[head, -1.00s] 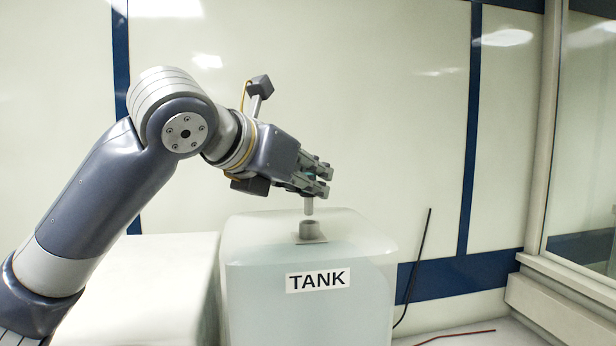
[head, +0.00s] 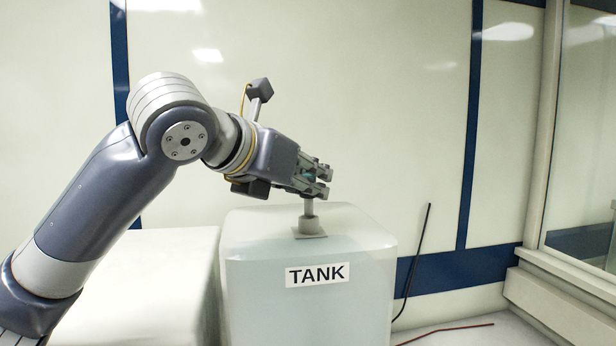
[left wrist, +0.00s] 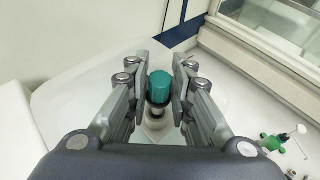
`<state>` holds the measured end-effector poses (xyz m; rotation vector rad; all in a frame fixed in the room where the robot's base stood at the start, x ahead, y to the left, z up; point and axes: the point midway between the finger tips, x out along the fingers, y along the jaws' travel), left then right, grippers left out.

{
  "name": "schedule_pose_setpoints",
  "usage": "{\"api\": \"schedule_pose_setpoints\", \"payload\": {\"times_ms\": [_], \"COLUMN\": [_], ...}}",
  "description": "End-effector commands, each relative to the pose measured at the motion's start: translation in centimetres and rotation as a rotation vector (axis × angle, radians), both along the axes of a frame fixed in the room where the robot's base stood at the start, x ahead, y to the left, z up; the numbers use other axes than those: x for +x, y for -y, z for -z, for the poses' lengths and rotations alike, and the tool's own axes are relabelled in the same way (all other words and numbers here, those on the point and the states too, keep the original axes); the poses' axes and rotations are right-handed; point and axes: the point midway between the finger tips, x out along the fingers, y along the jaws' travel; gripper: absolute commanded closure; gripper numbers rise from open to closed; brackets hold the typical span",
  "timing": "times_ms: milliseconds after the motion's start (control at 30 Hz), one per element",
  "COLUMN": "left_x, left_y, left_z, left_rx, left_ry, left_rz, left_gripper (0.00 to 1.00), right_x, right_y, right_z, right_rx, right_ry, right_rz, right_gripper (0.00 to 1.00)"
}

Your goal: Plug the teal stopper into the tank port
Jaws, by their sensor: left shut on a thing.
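My left gripper (head: 318,182) is shut on the teal stopper and stands above the tank (head: 260,260). The stopper's grey stem (head: 308,207) points down, and its lower end meets the grey port (head: 309,225) on top of the tank. How deep the stem sits in the port is hidden. In the left wrist view the teal cap (left wrist: 160,90) is between the fingers, with the port (left wrist: 155,125) below it. In the head view the fingers hide most of the cap. My right gripper is in neither view.
A white block (head: 140,285) stands left of the tank. A black cable (head: 415,260) leans against the wall, and a red cable (head: 445,331) lies on the surface at right. The left wrist view shows a green and white fitting (left wrist: 272,143) at lower right.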

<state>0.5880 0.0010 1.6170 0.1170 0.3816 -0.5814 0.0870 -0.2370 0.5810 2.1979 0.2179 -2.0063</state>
Motion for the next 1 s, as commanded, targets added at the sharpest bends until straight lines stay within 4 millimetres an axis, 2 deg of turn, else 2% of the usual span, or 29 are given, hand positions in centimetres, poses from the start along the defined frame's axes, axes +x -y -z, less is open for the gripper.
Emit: {"api": "schedule_pose_setpoints", "payload": {"times_ms": [1000], "left_x": [0.0], "left_y": [0.0], "left_z": [2.5], "left_rx": [0.001], "left_ry": [0.001], "left_rz": [0.000], "left_gripper": [0.95], "right_x": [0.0], "right_y": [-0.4], "right_z": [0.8], "right_rx": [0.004], "right_ry": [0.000], "right_rz": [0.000], "right_gripper": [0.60]}}
